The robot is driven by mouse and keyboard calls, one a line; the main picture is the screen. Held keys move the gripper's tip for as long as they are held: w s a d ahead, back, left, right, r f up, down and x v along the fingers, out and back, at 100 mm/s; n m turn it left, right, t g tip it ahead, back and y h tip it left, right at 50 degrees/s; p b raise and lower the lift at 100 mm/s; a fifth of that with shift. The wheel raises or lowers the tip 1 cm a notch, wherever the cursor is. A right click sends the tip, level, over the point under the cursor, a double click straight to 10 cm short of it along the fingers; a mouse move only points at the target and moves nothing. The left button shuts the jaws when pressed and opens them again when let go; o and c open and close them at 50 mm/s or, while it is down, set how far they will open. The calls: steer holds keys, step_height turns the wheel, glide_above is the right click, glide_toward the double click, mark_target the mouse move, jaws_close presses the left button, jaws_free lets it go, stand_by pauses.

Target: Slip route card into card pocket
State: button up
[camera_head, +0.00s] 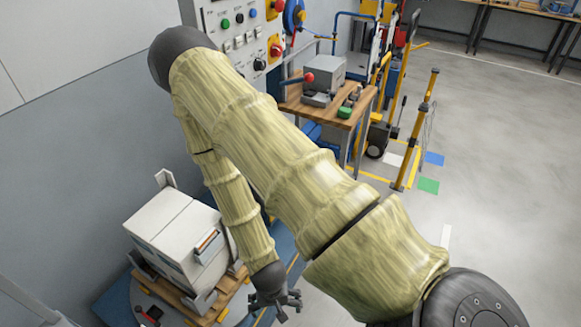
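A large white box (168,222) sits on a wooden pallet (172,296) at the lower left. On its right-hand face is a small framed holder (208,243) with a brown-orange strip in it; it may be the card pocket, but it is too small to be sure. My gripper (284,308) hangs to the right of the box and pallet, pointing down and apart from the holder. Its dark fingers are small in view, and their gap is unclear. I cannot make out a route card, in the gripper or elsewhere.
The pallet rests on a round grey turntable (122,302) with grey brackets around the box. A control panel (240,35) is on the wall behind. A wooden bench (328,113) holds a grey machine (322,78). Yellow posts (421,130) stand at centre right; open floor (500,150) lies beyond.

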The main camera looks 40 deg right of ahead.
steer(key=s+a+f+n, duration=0.1)
steer(key=s+f+n, duration=0.1)
steer(key=s+n, duration=0.4)
steer(key=shift+s+a+n+y, duration=0.3)
steer(key=shift+s+n+y, duration=0.1)
steer(key=shift+s, duration=0.7)
steer(key=shift+s+d, duration=0.1)
